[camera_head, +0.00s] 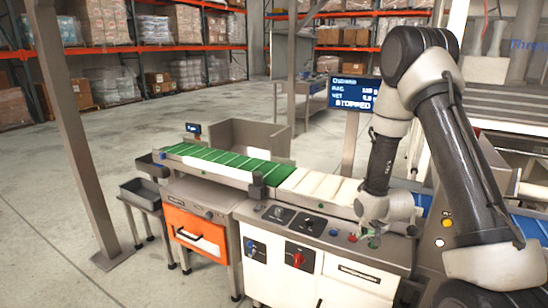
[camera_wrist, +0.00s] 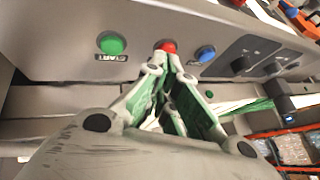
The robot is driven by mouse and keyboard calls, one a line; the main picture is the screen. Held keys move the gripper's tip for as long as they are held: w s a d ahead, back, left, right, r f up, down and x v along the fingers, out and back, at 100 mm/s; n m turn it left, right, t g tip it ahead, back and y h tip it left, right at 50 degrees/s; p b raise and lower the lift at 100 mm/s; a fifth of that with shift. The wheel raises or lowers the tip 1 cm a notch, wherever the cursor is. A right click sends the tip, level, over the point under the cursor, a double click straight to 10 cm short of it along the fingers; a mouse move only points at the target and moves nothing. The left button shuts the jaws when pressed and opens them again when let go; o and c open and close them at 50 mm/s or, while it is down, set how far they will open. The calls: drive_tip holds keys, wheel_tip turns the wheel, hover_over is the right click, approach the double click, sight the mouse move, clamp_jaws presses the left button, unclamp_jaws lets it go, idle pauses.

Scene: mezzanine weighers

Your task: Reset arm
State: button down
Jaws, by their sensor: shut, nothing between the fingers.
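My arm reaches down over the control panel (camera_head: 310,232) of the weigher. My gripper (camera_head: 374,232) is just above the right part of that panel. In the wrist view my gripper (camera_wrist: 168,58) is shut and empty, its fingertips in front of the red button (camera_wrist: 165,46). Whether they touch it I cannot tell. The green START button (camera_wrist: 112,43) is to the left and the blue button (camera_wrist: 205,53) to the right. The head view shows the blue button (camera_head: 333,232) and red button (camera_head: 351,238) left of my gripper. The screen (camera_head: 354,94) reads STOPPED.
A conveyor with a green belt (camera_head: 215,161) and a pale belt section (camera_head: 318,186) runs behind the panel. An orange cabinet (camera_head: 196,232) and a grey tray (camera_head: 140,189) stand at left. A grey post (camera_head: 75,130) rises at left.

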drive_tip(key=s+d+r+n+g, duration=0.1)
drive_tip(key=s+r+n+g, duration=0.15)
drive_tip(key=s, duration=0.35)
drive_tip(key=s+r+n+g, duration=0.1)
drive_tip(key=s+g, duration=0.2)
drive_tip(key=s, duration=0.3)
drive_tip(key=s+r+n+t, duration=0.1)
drive_tip(key=s+r, duration=0.5)
drive_tip(key=r, duration=0.4)
drive_tip(key=s+r+n+t, duration=0.1)
drive_tip(key=s+r, duration=0.6)
drive_tip(key=r, duration=0.3)
drive_tip(key=s+r+n+t, duration=0.1)
drive_tip(key=s+r, duration=0.5)
drive_tip(key=r, duration=0.5)
drive_tip(key=shift+s, duration=0.4)
